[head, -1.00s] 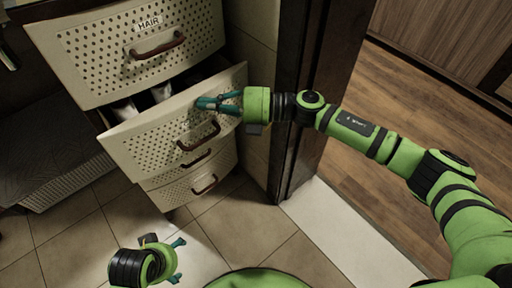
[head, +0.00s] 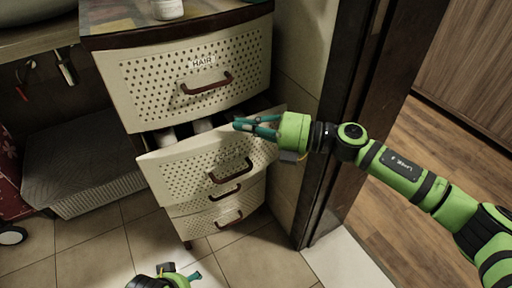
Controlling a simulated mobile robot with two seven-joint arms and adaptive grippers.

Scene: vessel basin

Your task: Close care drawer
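The cream perforated drawer (head: 185,178) below the top one is pulled partly out, and white containers (head: 203,126) show inside. I see no readable label on it; my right gripper hides part of its upper front. My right gripper (head: 237,123) points left across that drawer's top front edge, near its right end. Its teal fingertips look close together with nothing between them; I cannot tell whether they touch the drawer. My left gripper (head: 182,275) is at the bottom edge, low over the floor, mostly cut off, apart from the drawers.
Above is a drawer labelled HAIR (head: 190,85) with a brown handle. Lower drawers (head: 205,222) look shut. A dark door frame (head: 340,130) stands close on the right. A grey-topped basket (head: 85,165) is at left. Tiled floor in front is clear.

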